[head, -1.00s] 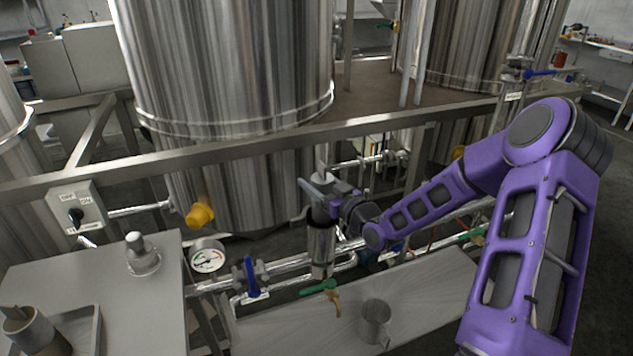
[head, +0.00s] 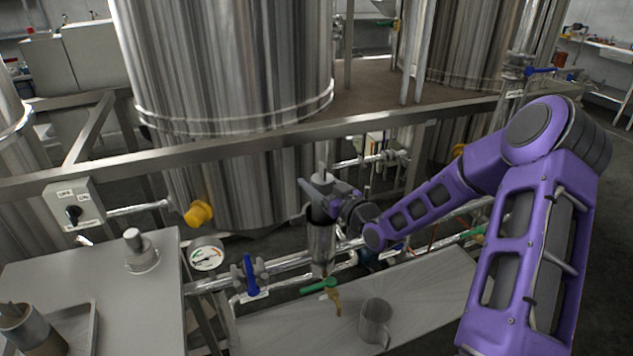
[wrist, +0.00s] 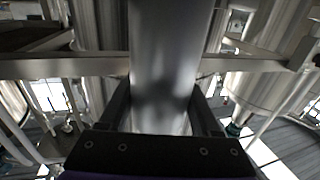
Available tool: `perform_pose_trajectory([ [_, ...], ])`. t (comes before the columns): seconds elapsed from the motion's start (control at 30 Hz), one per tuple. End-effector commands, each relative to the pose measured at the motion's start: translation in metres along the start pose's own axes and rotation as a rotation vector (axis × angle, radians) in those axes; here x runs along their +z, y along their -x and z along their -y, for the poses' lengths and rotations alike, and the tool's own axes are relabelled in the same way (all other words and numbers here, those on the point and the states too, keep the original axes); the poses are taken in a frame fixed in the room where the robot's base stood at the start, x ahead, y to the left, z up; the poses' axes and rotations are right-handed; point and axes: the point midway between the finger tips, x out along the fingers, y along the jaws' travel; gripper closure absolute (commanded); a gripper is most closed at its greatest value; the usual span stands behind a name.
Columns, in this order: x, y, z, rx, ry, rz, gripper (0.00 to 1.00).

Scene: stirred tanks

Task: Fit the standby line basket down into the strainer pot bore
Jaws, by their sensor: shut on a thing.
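My gripper (head: 320,192) is shut on the standby line basket, a grey metal cylinder. In the wrist view the basket (wrist: 165,65) runs upright between my two dark fingers (wrist: 160,105). In the head view a thin stem (head: 322,168) stands up above my fingers. The strainer pot (head: 320,245) is an upright shiny metal cylinder directly below my gripper, with a dark band near its top. My fingers hide where basket and pot meet, so I cannot tell how far the basket is inside the bore.
A blue-handled valve (head: 250,275) and gauge (head: 207,257) are left of the pot. A green-handled valve (head: 320,285) and metal mug (head: 375,322) are in front. A knobbed lid (head: 140,258) and a tray (head: 90,322) with a cylinder lie at left. A frame rail (head: 250,142) crosses behind.

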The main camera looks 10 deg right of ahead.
Motion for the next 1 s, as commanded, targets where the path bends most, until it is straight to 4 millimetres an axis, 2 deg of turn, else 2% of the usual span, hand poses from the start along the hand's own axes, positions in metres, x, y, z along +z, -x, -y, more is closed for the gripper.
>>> perform_pose_trajectory([
  [1.0,0.026,0.000,0.000,0.000,0.000,-0.001,1.00],
])
